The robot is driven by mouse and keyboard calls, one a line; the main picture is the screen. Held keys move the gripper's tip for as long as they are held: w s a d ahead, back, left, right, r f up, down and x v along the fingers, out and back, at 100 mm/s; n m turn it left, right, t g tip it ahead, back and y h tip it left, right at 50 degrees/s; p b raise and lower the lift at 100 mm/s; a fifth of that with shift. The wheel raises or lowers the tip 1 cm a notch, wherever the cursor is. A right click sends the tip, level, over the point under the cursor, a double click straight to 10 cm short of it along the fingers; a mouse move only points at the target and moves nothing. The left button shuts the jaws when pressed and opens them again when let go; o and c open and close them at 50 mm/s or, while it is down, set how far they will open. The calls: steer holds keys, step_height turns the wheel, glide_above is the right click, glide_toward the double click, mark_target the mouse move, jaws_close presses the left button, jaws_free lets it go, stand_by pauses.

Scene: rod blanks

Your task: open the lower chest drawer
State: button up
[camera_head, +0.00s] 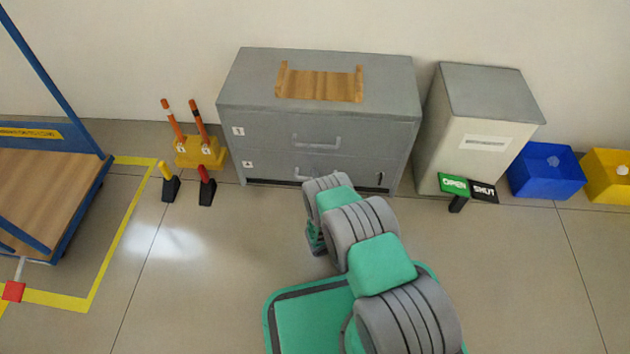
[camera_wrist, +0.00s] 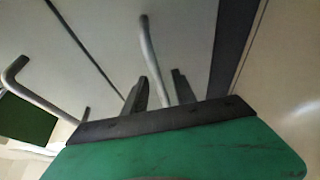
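The grey chest (camera_head: 265,122) stands against the wall with an upper and a lower drawer. The lower drawer front (camera_head: 268,168) looks flush with the chest. Its bar handle (camera_head: 304,174) is partly covered by my arm; it also shows in the wrist view (camera_wrist: 149,42). The upper drawer's handle (camera_head: 317,141) is clear of my arm and shows at the left of the wrist view (camera_wrist: 38,98). My gripper (camera_wrist: 160,82) is at the lower handle, with the bar passing between its two spread fingers. My arm hides the gripper in the head view.
A wooden tray (camera_head: 320,86) sits on the chest. A pale cabinet (camera_head: 462,145) stands to the right, with OPEN and SHUT signs (camera_head: 468,187) in front. Blue (camera_head: 546,181) and yellow (camera_head: 607,187) bins are farther right. Red (camera_head: 206,186) and yellow-topped (camera_head: 170,183) levers stand left. The floor before the chest's left side is clear.

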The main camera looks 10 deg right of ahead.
steer(key=shift+c, duration=0.2)
jaws_close()
stand_by(1.1)
